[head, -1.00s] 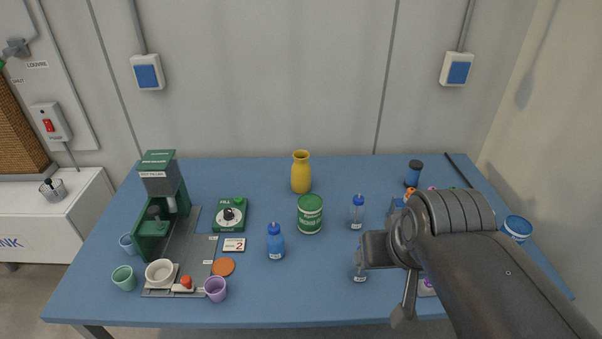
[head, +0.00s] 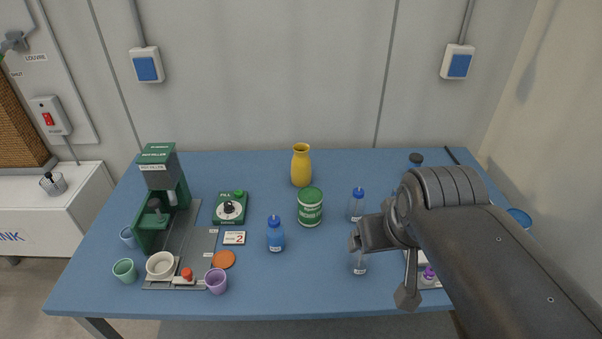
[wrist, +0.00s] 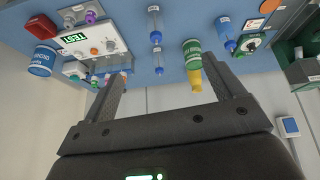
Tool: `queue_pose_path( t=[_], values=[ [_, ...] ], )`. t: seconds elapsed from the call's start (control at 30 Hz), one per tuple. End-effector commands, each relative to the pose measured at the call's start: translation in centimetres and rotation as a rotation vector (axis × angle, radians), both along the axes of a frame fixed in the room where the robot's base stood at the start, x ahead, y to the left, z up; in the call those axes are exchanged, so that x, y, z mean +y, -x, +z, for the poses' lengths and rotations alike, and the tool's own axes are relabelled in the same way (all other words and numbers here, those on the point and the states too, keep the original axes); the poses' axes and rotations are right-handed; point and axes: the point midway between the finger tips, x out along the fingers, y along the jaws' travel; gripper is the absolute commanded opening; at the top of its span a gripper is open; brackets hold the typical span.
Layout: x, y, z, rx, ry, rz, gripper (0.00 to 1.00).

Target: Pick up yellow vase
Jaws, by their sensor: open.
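The yellow vase (head: 301,166) stands upright at the back middle of the blue table (head: 260,300) in the head view, just behind a green-and-white can (head: 310,207). In the wrist view the yellow vase (wrist: 194,79) shows upside down beyond the green can (wrist: 191,52), slightly left of the right finger. My gripper (wrist: 160,85) is open and empty, with its two fingers wide apart.
A blue bottle (head: 275,235) and clear blue-capped bottles (head: 356,206) stand near the can. A green pot filler machine (head: 160,190), cups and a green dial device (head: 230,208) fill the left. Table space left of the vase is clear.

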Motion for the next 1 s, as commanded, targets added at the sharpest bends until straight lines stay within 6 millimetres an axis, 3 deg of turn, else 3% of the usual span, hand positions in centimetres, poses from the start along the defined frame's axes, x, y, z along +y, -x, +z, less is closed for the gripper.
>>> queue_pose_path(
  t=[0.3, 0.5, 0.77, 1.0],
  values=[
    [0.8, -9.7, 2.7, 0.055, 0.326, 0.476, 0.86],
    [2.2, -16.7, 3.1, 0.098, 0.535, 0.819, 0.86],
    [5.0, -26.0, 1.4, 0.155, 0.786, 1.269, 0.86],
    [8.4, -34.2, -2.2, 0.206, 0.997, 1.689, 0.86]
  ],
)
